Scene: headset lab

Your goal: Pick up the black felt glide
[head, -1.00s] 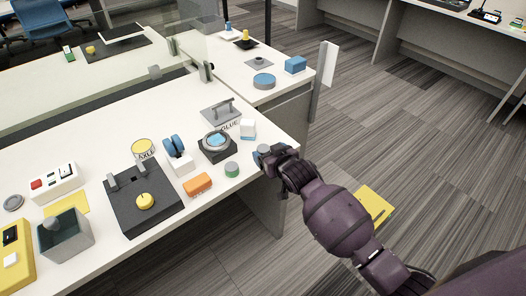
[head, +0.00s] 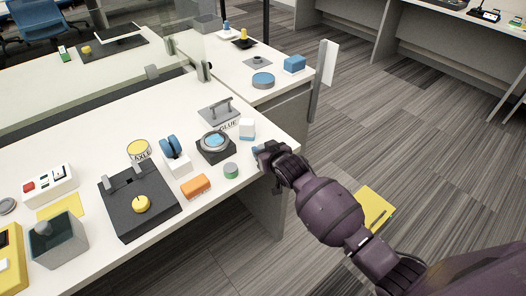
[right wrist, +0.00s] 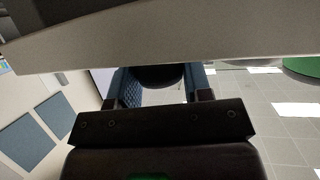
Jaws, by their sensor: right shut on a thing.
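My right gripper (head: 260,153) is at the right edge of the near white table (head: 92,266), close to a green-sided cylinder with a grey top (head: 231,170). In the right wrist view its two blue-padded fingers (right wrist: 161,88) stand on either side of a dark rounded piece, the black felt glide (right wrist: 160,76), and are shut on it. The upper part of the glide is hidden behind a pale grey slab at the top of that view. In the head view I cannot make out the glide apart from the dark gripper. My left gripper is not in view.
Near the gripper are a white block with a blue face (head: 247,130), a black dial box (head: 215,147) and an orange block (head: 196,187). A black panel with a yellow knob (head: 141,204) lies farther left. Open floor is right of the table.

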